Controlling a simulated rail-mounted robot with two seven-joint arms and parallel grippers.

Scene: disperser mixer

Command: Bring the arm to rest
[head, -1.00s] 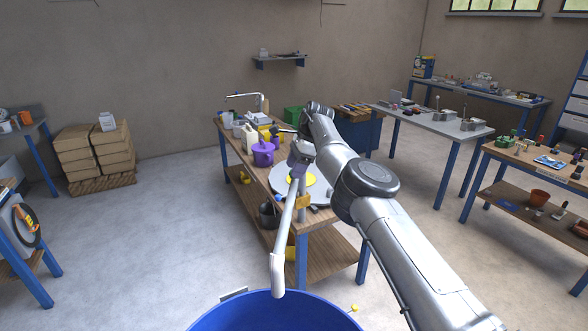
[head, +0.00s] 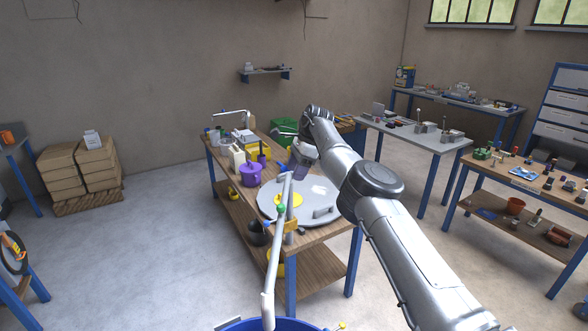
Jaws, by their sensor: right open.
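My right arm (head: 372,190) reaches in from the lower right, over the near wooden workbench (head: 325,236). Its wrist is bent, and the right gripper (head: 297,173) points down near the back edge of a round grey lid (head: 313,190) with a yellow centre. The gripper is open and seems empty. The arm partly hides it, and whether it touches the lid cannot be told. My left gripper is not in view.
A pale bent pipe (head: 272,275) rises in front of the bench above a blue drum (head: 270,325). Cardboard boxes (head: 66,172) stand left. The floor (head: 150,255) between is clear.

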